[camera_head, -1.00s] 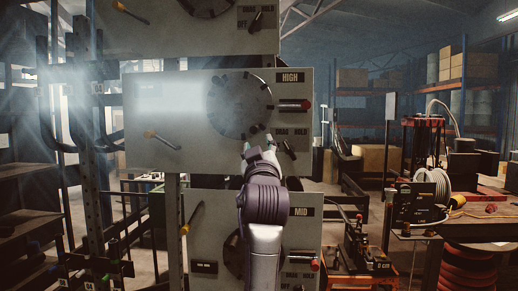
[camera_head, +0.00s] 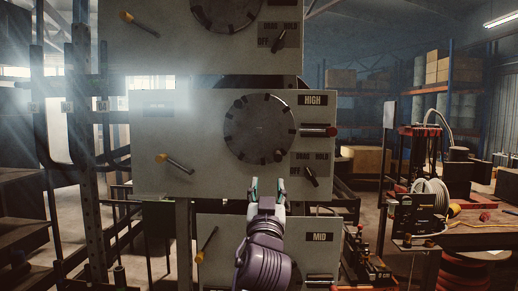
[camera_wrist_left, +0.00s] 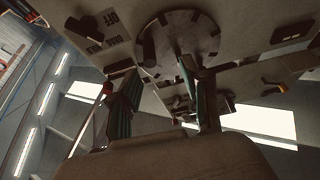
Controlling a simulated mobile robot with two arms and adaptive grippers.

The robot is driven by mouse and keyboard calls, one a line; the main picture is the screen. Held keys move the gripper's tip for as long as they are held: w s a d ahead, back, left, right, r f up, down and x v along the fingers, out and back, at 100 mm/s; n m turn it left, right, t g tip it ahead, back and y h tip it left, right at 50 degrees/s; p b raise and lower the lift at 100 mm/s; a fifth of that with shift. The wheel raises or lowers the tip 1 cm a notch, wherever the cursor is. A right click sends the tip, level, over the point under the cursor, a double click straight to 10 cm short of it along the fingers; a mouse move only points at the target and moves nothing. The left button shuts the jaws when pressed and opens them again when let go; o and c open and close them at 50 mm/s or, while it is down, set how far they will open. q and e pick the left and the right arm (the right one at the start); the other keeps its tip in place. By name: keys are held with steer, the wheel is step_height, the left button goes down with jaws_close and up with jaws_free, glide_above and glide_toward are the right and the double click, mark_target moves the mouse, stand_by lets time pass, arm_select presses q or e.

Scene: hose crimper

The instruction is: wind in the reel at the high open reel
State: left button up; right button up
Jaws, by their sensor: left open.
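The high reel panel (camera_head: 165,125) is a pale plate labelled HIGH. Its round dark reel disc (camera_head: 255,122) has notches around the rim and a small knob (camera_head: 279,156) near its lower right edge. The disc also shows in the wrist view (camera_wrist_left: 195,38), with the dark knob (camera_wrist_left: 148,48) standing out from it. A black selector lever (camera_head: 311,177) sits on the DRAG/HOLD plate at lower right. My left gripper (camera_head: 266,187) is open and empty, below the disc near the panel's bottom edge. Its two fingers (camera_wrist_left: 164,95) stand apart in the wrist view. My right gripper is not in view.
The MID panel (camera_head: 215,260) is below, another panel (camera_head: 160,55) above. A bench (camera_head: 480,222) with a hose coil (camera_head: 432,195) stands at right.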

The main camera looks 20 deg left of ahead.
mark_target(278, 157)
arm_select(q)
steer(key=p+x, duration=0.1)
steer(key=x, duration=0.2)
steer(key=d+p+x, duration=0.1)
steer(key=p+x, duration=0.1)
steer(key=x, duration=0.1)
steer(key=d+p+x, duration=0.1)
steer(key=p+x, duration=0.1)
steer(key=x, duration=0.2)
steer(key=shift+r, duration=0.4)
steer(key=shift+x, duration=1.05)
steer(key=shift+w+p, duration=0.3)
steer(key=shift+p, duration=0.05)
steer(key=shift+w+d, duration=0.15)
steer(key=shift+w, duration=0.05)
jaws_close()
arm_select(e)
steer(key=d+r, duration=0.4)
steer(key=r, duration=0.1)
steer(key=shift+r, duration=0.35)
